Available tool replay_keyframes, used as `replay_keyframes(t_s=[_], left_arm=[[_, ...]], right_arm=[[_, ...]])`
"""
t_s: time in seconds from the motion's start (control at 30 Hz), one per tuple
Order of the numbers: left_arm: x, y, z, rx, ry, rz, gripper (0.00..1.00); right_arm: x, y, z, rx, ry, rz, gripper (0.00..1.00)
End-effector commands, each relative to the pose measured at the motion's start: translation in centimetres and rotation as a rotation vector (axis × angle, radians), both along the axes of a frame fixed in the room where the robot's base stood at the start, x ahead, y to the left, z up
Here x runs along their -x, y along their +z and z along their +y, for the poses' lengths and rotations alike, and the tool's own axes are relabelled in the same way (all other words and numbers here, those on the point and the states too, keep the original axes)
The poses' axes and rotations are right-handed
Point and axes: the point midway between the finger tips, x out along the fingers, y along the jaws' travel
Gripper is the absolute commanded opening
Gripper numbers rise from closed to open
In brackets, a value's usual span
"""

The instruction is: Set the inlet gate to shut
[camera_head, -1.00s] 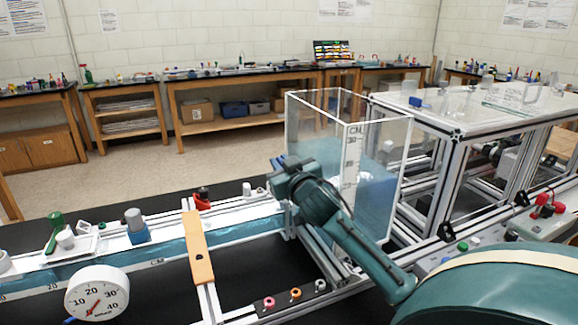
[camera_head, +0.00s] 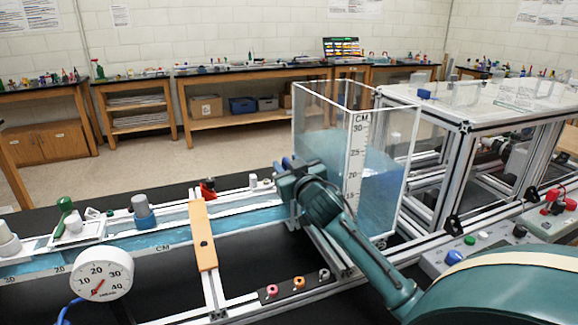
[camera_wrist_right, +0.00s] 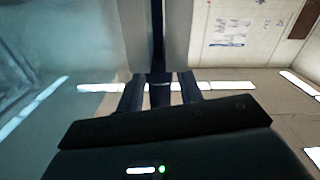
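The clear tank (camera_head: 384,130) with a centimetre scale and blue water stands at the upstream end of the blue-water channel (camera_head: 245,221). My right gripper (camera_head: 287,165) is at the tank's lower left corner, where the channel meets it. My own wrist hides most of that junction, and I cannot make out the inlet gate or its position. In the right wrist view, the two pale grey fingers (camera_wrist_right: 158,40) stand close together with a narrow dark strip between them. I cannot tell whether that strip is a gap or a held part. My left gripper is not in view.
A round dial gauge (camera_head: 101,281) hangs in front of the channel. An orange crosspiece (camera_head: 203,237) spans it, with a red fitting (camera_head: 208,188) behind. A grey control box (camera_head: 482,248) is at the right. A clear-topped frame (camera_head: 465,113) stands behind the tank's right side.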

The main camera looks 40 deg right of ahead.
Motion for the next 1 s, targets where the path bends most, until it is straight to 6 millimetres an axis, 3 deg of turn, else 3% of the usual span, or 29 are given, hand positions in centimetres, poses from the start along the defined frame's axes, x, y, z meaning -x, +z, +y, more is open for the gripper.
replay_keyframes(t_s=[0.27,0.7,1.0], left_arm=[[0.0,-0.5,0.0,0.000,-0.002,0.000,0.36],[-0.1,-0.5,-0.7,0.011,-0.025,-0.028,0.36],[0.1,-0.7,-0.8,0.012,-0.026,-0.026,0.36]], right_arm=[[2.0,-0.1,0.7,-0.001,0.003,-0.002,0.36],[10.5,-0.1,3.4,0.000,0.000,0.000,0.36],[12.6,0.0,4.1,0.000,-0.001,0.001,0.36]])
